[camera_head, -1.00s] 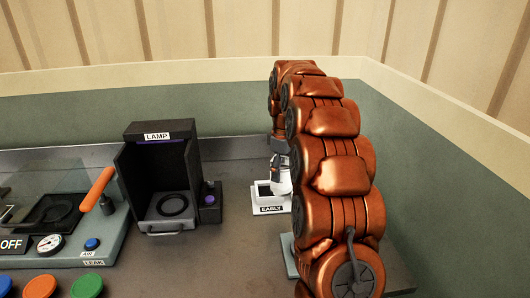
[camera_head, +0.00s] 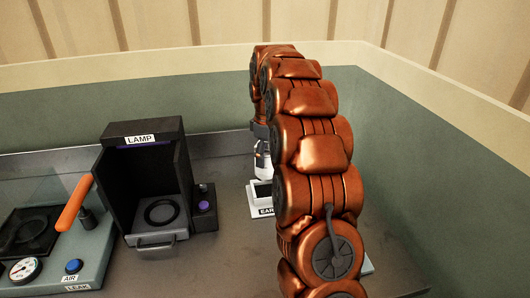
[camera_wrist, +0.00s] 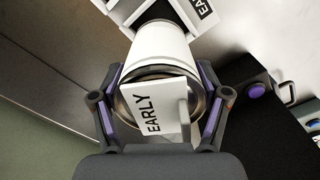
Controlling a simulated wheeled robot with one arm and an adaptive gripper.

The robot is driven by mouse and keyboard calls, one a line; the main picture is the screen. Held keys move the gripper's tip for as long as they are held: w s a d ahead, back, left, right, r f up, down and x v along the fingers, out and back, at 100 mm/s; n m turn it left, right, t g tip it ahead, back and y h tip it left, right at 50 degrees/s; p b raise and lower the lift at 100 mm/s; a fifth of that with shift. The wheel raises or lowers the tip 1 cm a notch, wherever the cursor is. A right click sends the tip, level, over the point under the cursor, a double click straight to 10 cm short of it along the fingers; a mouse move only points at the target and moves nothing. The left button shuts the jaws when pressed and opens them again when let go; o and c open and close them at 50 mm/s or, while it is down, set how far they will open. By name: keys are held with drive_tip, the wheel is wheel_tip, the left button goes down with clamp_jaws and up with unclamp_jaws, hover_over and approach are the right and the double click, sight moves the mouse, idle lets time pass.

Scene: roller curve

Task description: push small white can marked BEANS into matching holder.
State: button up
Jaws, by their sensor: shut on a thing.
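A small white can (camera_wrist: 160,45) with a silvery rimmed end is between my gripper's fingers (camera_wrist: 160,84) in the wrist view. A white tag marked EARLY (camera_wrist: 152,112) stands over that end. I read no BEANS marking. My gripper is shut on the can. A small white holder (camera_head: 254,199) with a dark recess, its front label partly reading EARLY, is on the counter in the head view. The can shows just above it (camera_head: 263,166), partly hidden by my arm. In the wrist view the holder (camera_wrist: 180,10) lies at the can's far end; I cannot tell whether they touch.
A black LAMP box (camera_head: 111,185) with a round ring inside stands left of the holder, with a small black block (camera_head: 203,210) beside it. A grey unit with an orange lever (camera_head: 75,203) is further left. Bare counter (camera_head: 215,262) lies in front.

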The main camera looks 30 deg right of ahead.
drive_tip(key=shift+f+b, duration=0.4)
drive_tip(key=shift+f, duration=1.65)
drive_tip(key=shift+f+b, duration=0.75)
drive_tip(key=shift+f, duration=0.65)
drive_tip(key=shift+f+b, duration=0.7)
idle(0.9)
drive_tip(key=o, duration=1.5)
drive_tip(key=shift+r, duration=0.1)
drive_tip(key=shift+s+r+p, duration=0.1)
drive_tip(key=shift+r+p, duration=0.95)
drive_tip(key=shift+r, duration=3.35)
